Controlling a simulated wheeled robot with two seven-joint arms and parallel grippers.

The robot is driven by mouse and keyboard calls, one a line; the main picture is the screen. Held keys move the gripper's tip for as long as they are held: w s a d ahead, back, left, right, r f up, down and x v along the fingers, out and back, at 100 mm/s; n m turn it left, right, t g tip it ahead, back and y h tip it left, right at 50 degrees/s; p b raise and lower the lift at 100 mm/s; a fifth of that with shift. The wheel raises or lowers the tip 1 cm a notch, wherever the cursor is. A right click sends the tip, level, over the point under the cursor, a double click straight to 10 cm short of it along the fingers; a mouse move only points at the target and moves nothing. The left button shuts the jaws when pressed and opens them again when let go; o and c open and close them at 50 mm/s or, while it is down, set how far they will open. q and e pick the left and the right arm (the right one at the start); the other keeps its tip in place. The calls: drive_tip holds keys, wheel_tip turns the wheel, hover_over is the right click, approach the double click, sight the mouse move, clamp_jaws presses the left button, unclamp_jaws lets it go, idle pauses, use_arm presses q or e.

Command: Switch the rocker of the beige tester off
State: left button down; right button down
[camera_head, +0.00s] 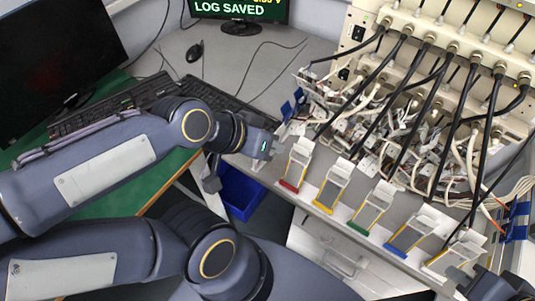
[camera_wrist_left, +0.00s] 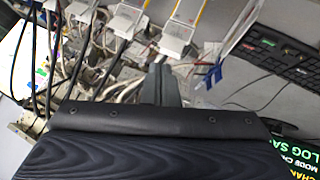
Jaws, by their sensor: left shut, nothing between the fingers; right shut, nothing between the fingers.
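The beige tester (camera_head: 420,50) stands at the back right, with rows of thick black cables plugged into its front. A small black rocker (camera_head: 358,33) shows on its upper left panel, and a similar dark switch (camera_head: 343,74) sits lower. Their positions are too small to read. My left gripper (camera_head: 277,149) is shut and empty, left of the cable bundle and the tester, apart from the rockers. In the left wrist view its fingers (camera_wrist_left: 163,84) are together in front of the cables. My right gripper (camera_head: 458,278) is shut at the lower right corner, partly cut off.
Several pouch cells in holders with coloured edges, such as the red-edged one (camera_head: 297,165), line the bench front. White leads and clips (camera_head: 380,140) crowd the space before the tester. A keyboard (camera_head: 110,110), mouse (camera_head: 194,52) and monitor reading LOG SAVED (camera_head: 240,10) stand left.

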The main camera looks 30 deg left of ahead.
sight(355, 37)
use_arm(q)
drive_tip(key=shift+s+a+f+g, duration=0.15)
drive_tip(key=shift+s+f+g, duration=0.15)
drive_tip(key=shift+s+f, duration=0.3)
drive_tip(key=shift+w+r, duration=0.1)
drive_tip(key=shift+w, duration=0.05)
drive_tip(key=w+d+r+t+y+p, duration=0.1)
drive_tip(key=w+r+t, duration=0.3)
drive_tip(key=w, duration=0.5)
drive_tip(key=w+d+r+t+y+p, duration=0.1)
drive_tip(key=w+r+t+y+p, duration=0.2)
drive_tip(key=w, duration=0.6)
drive_tip(key=shift+r+m+t, duration=0.4)
drive_tip(key=shift+r+t, duration=0.8)
drive_tip(key=shift+r, duration=0.15)
drive_tip(key=shift+w, duration=0.1)
drive_tip(key=w, duration=0.4)
drive_tip(key=w+f, duration=0.1)
drive_tip(key=w, duration=0.4)
drive_tip(key=w+f+p, duration=0.1)
drive_tip(key=w, duration=0.3)
drive_tip(key=shift+w+d, duration=0.15)
drive_tip(key=shift+w, duration=0.2)
